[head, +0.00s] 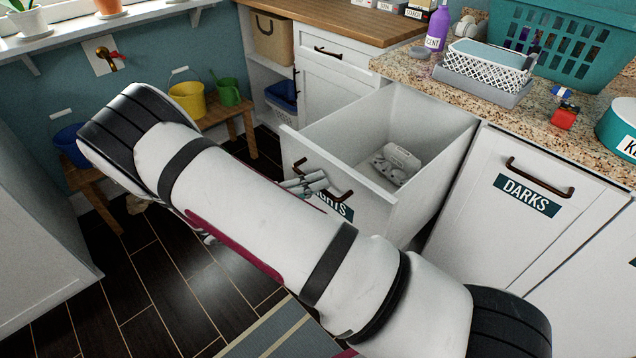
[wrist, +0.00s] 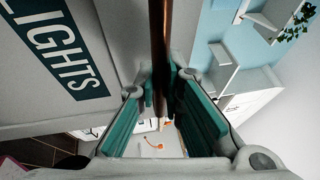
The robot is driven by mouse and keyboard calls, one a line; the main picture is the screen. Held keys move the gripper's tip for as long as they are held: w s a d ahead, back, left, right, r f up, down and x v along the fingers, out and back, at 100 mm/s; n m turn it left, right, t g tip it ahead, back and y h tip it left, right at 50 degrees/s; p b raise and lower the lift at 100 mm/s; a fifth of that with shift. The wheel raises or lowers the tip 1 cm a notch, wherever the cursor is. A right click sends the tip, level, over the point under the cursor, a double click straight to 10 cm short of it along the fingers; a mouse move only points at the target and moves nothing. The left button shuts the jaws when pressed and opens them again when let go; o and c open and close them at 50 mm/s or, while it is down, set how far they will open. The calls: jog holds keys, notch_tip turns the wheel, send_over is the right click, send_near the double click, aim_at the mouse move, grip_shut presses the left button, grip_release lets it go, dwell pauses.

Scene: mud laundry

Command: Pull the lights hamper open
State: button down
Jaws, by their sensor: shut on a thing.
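The lights hamper (head: 312,172) is a white tilt-out or pull-out front with a dark teal label, partly hidden behind my arm. It stands open, well out from the cabinet, with pale folded cloth (head: 397,163) inside. Its bronze bar handle (head: 342,193) also shows in the wrist view (wrist: 158,40), beside the "LIGHTS" label (wrist: 62,50). My gripper (wrist: 170,90) has its teal-padded fingers on both sides of the bar and is shut on it. In the head view the fingers (head: 306,184) show at the handle, just past my arm.
The closed darks hamper (head: 520,198) is to the right. A granite counter (head: 425,62) above holds a purple bottle (head: 437,28) and a teal basket (head: 560,45). A wooden bench (head: 243,118) with a yellow bucket (head: 187,100) stands at the left. Dark floor (head: 150,270) is clear at lower left.

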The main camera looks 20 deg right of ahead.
jog(key=shift+f, duration=0.1)
jog(key=c, duration=1.7)
grip_release()
jog(key=a, duration=0.4)
jog(key=a+f, duration=0.1)
jog(key=a, duration=0.3)
jog(key=a+f, duration=0.1)
jog(key=a, duration=0.3)
jog(key=shift+w, duration=0.3)
jog(key=shift+d, duration=0.1)
